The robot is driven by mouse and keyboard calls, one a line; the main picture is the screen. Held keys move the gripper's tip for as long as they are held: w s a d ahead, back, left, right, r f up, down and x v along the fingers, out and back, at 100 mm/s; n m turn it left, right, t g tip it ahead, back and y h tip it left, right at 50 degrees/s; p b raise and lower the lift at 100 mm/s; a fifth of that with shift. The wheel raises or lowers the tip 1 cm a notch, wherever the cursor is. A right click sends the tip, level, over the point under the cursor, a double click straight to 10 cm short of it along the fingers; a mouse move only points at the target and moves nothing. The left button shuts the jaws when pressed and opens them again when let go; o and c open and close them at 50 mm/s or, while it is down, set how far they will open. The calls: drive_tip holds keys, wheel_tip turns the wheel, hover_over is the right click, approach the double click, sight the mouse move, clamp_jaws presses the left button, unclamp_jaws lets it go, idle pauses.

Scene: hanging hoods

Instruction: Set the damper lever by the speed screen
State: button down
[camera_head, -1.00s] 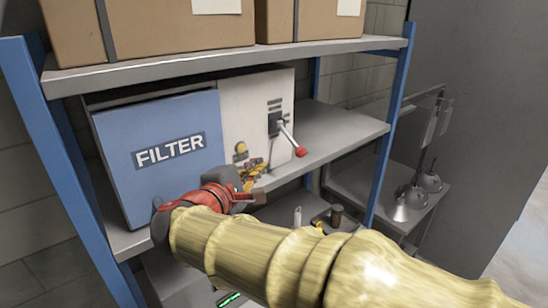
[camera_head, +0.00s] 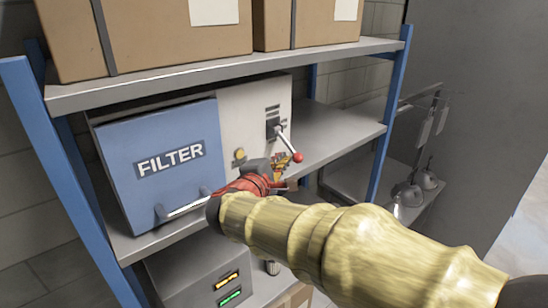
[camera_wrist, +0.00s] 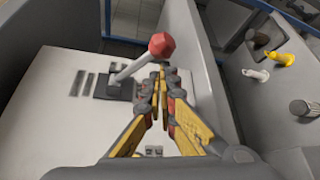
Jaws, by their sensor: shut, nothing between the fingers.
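The damper lever (camera_head: 287,142) has a pale shaft and a red ball knob (camera_head: 299,157). It comes out of a dark slotted plate on the white panel (camera_head: 245,115), slanting down to the right. My gripper (camera_head: 292,160) is at the knob's lower left, its fingers shut and empty. In the wrist view the fingertips (camera_wrist: 160,72) are just below the red knob (camera_wrist: 161,44), beside the lever shaft (camera_wrist: 130,69); I cannot tell whether they touch. A grey box with amber and green lit displays (camera_head: 229,289) stands on the lower shelf; its readings are too small to read.
The blue FILTER door (camera_head: 165,125) with its bar handle is left of the panel. Cardboard boxes (camera_head: 165,35) fill the upper shelf. A blue shelf post (camera_head: 388,130) stands right of the lever, with free shelf surface (camera_head: 335,130) between. Lamps (camera_head: 411,194) stand beyond.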

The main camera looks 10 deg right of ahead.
drive_tip(key=shift+r, duration=0.1)
idle(0.3)
drive_tip(key=shift+s+d+r+n+g+p, duration=0.2)
drive_tip(key=shift+s+r+n+g+p, duration=0.15)
drive_tip(key=shift+r+n+g+p, duration=0.15)
drive_tip(key=shift+s+d+r+n+g+p, duration=0.2)
drive_tip(key=shift+s+r+n+g+p, duration=0.15)
drive_tip(key=shift+r+p, duration=0.2)
drive_tip(key=shift+f, duration=0.15)
